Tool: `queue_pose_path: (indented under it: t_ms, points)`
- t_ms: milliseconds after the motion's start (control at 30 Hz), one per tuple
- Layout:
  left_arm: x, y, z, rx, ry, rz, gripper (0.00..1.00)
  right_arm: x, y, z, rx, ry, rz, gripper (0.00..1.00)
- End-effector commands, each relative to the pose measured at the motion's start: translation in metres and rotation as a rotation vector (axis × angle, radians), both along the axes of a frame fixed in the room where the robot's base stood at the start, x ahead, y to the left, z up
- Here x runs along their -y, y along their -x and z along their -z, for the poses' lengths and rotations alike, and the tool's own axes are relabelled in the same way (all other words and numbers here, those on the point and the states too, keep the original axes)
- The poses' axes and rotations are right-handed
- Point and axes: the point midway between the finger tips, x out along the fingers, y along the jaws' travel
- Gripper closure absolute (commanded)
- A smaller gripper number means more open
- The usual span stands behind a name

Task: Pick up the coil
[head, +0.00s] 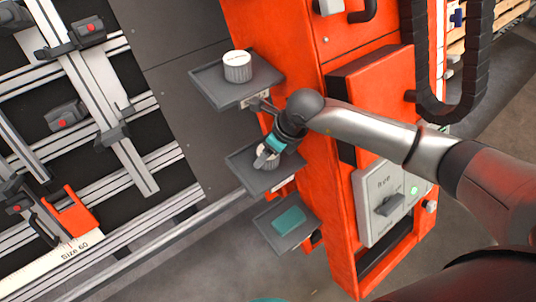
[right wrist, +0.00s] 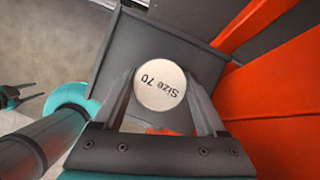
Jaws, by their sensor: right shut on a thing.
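The coil (right wrist: 160,86), a short round piece with a white top marked "Size 70", sits between the two fingers of my right gripper (right wrist: 167,103) in the right wrist view. The fingers are shut on its sides. In the head view my right gripper (head: 268,153) reaches down to the middle grey tray (head: 249,178). The coil (head: 271,163) is partly hidden there by the gripper. It is at or just above the tray; I cannot tell whether it touches.
A similar ribbed, white-topped cylinder (head: 237,66) stands on the upper tray (head: 262,79). A teal block (head: 288,221) lies on the lower tray (head: 276,240). An orange cabinet (head: 339,238) stands close beside the trays. A rail frame (head: 150,230) is at the left.

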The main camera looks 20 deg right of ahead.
Motion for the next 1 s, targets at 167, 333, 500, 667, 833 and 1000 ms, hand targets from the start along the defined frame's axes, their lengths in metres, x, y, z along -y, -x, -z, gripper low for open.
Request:
queue_pose_path:
  t_ms: [167, 333, 500, 667, 833, 1000]
  points:
    - [0.0, -0.004, 0.0, 0.006, 0.0, 0.0, 0.5, 0.0, -0.001, -0.001, 0.003, -0.001, 0.0, 1.0]
    - [0.0, -0.007, -0.002, 0.01, 0.0, 0.0, 0.5, 0.0, -0.001, -0.005, 0.004, -0.002, 0.0, 1.0]
    - [0.0, -0.007, -0.009, 0.01, 0.001, 0.002, 0.5, 0.0, -0.002, -0.032, 0.007, -0.001, -0.001, 1.0]
    - [0.002, -0.004, -0.015, 0.002, 0.002, 0.005, 0.5, 0.0, -0.002, -0.066, 0.008, -0.002, -0.001, 1.0]
    - [0.009, 0.004, -0.019, -0.009, 0.011, 0.006, 0.5, 0.0, -0.001, -0.092, 0.005, -0.001, 0.0, 1.0]
    - [0.012, 0.007, -0.02, -0.014, 0.015, 0.006, 0.5, 0.0, -0.001, -0.101, 0.002, -0.001, 0.0, 1.0]
